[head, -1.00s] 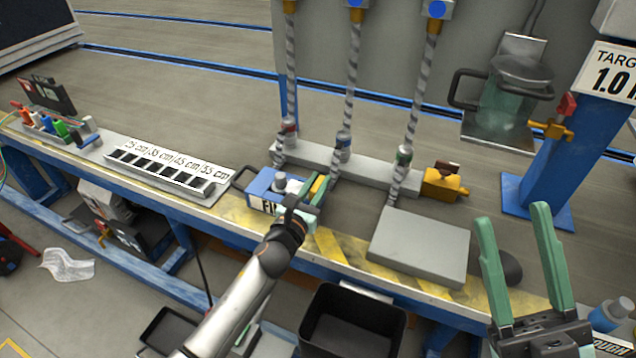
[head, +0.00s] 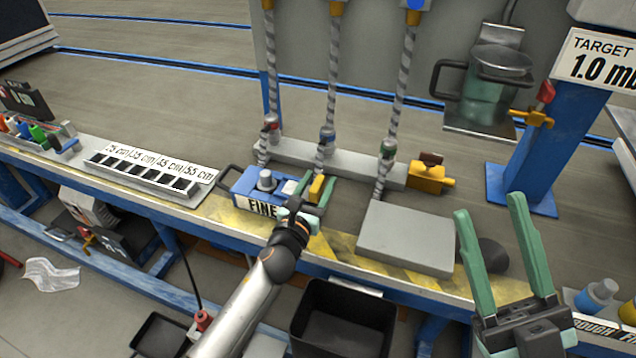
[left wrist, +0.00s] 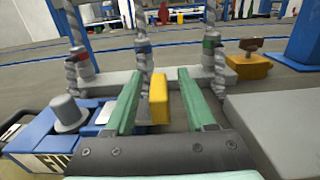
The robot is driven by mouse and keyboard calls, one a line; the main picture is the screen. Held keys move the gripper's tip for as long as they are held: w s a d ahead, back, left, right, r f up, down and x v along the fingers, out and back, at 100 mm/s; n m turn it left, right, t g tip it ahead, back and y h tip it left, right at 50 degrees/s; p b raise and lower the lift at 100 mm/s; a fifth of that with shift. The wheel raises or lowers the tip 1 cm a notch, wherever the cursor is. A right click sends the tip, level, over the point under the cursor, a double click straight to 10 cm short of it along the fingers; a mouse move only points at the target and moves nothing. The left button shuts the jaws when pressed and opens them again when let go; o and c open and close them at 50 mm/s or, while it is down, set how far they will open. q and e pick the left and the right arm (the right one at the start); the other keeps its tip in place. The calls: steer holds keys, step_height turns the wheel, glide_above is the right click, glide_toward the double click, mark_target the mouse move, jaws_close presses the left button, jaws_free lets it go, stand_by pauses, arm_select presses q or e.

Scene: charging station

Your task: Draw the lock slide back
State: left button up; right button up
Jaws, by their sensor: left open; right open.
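A blue box labelled FINE (head: 243,192) sits on the bench with a grey knob on top. A small upright yellow block (head: 316,188), possibly the lock slide, stands at its right end. My left gripper (head: 318,184) is open at this end, its green fingers on either side of the yellow block. In the left wrist view the yellow block (left wrist: 159,99) lies between the open fingers (left wrist: 160,75), nearer the left one, with a gap to the right one. Whether the left finger touches it I cannot tell. My right gripper (head: 490,206) is open and empty at the right.
A grey rail with spiral posts (head: 340,163) stands behind the box. A grey plate (head: 408,238) lies to the right, with a yellow valve (head: 428,176) behind it. A slotted holder (head: 145,174) is on the left. A black bin (head: 342,325) stands below the bench front.

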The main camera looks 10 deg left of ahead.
arm_select(q)
steer(key=s+a+p, duration=0.1)
steer(key=s+a, duration=0.1)
steer(key=s, duration=1)
steer(key=shift+s+a, duration=0.15)
steer(key=shift+a, duration=0.05)
